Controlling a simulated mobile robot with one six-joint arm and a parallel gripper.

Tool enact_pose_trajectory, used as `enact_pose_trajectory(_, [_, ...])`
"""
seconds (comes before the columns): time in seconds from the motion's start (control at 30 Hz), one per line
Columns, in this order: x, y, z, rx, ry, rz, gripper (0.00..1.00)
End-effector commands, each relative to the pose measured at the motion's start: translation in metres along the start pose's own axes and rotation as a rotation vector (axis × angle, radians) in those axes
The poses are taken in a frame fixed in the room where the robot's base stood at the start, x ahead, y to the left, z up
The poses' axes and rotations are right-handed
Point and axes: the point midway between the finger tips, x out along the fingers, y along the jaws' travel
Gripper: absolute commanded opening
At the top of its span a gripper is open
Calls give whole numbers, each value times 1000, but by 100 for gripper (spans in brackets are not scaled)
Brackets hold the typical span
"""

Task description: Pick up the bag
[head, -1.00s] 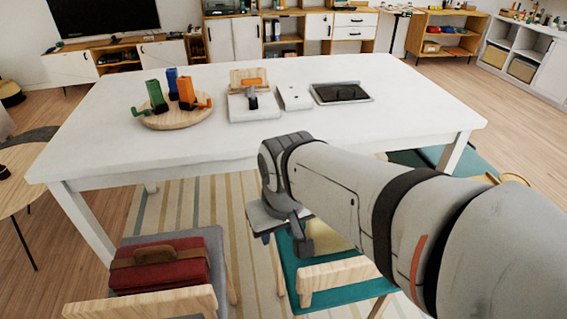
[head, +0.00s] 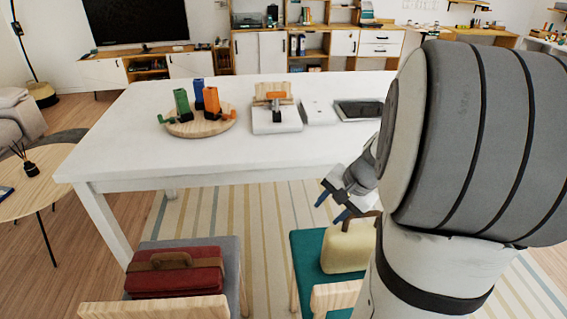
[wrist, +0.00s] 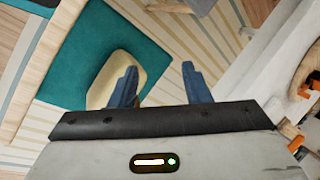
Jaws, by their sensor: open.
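Two bags show in the head view. A red bag (head: 198,277) with a brown strap and handle sits on the grey chair at the lower left. A cream bag (head: 340,252) with a dark handle sits on the teal chair, partly hidden by my arm. My gripper (head: 332,208) is open and empty above and a little left of the cream bag. In the wrist view the cream bag (wrist: 113,72) lies left of the gap between my blue fingers (wrist: 160,72). The left finger overlaps its edge, and I cannot tell the distance between them.
A white table (head: 180,155) stands behind the chairs. It bears a round wooden board (head: 200,126) with coloured holders, a white device (head: 277,122) and a dark-topped tray. The grey chair (head: 230,258) and teal chair (head: 305,255) stand on a striped rug.

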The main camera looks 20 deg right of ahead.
Motion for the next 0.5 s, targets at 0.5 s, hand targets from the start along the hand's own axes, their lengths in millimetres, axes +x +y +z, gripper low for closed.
enact_pose_trajectory(0.5, [8,98,-136,655,101,-250,43])
